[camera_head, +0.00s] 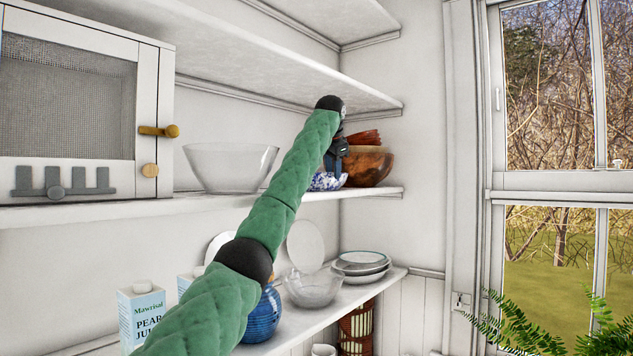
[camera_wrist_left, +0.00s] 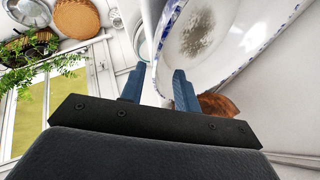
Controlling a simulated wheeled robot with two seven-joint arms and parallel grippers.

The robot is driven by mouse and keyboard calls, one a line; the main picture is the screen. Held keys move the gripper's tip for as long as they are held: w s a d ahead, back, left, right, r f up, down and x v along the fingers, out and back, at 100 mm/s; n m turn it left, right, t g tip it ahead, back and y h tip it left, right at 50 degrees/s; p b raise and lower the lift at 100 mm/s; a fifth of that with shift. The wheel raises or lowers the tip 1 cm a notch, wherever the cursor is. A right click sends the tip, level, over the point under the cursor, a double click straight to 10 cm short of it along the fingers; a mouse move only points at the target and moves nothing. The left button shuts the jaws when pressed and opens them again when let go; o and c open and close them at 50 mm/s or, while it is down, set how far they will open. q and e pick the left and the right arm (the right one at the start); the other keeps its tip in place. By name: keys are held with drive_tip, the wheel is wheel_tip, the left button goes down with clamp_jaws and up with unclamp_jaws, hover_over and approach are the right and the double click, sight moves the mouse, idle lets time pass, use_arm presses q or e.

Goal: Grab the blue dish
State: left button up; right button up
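The blue dish (camera_head: 325,182) is a white bowl with a blue pattern on the middle shelf, partly hidden behind my left arm and gripper. In the left wrist view the dish (camera_wrist_left: 215,35) fills the upper right, with its white inside and blue-patterned rim showing. My left gripper (camera_head: 335,160) is at the dish, from above. In the wrist view its two blue fingers (camera_wrist_left: 157,78) are apart, one overlapping the dish and the other outside its rim. I cannot tell whether they touch it. My right gripper is not in view.
A wooden bowl (camera_head: 370,168) stands close to the right of the dish. A clear glass bowl (camera_head: 230,166) and a white cabinet (camera_head: 155,100) are to the left. The upper shelf (camera_head: 270,72) is overhead. The lower shelf holds stacked plates (camera_head: 361,263) and a blue vase (camera_head: 263,316).

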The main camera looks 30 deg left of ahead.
use_arm(q)
drive_tip(key=shift+w+a+f, duration=0.1)
drive_tip(key=shift+w+f, duration=0.05)
drive_tip(key=shift+f, duration=0.15)
drive_tip(key=shift+p+x, duration=0.7)
drive_tip(key=shift+x, duration=0.25)
drive_tip(key=shift+w+f, duration=0.1)
drive_tip(key=shift+f, duration=0.2)
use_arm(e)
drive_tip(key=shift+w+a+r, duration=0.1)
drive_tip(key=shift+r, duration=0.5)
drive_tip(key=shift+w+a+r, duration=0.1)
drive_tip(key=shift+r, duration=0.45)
use_arm(q)
drive_tip(key=c, duration=0.6)
clamp_jaws()
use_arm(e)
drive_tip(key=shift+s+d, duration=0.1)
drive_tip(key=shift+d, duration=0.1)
use_arm(q)
drive_tip(key=shift+r, duration=0.1)
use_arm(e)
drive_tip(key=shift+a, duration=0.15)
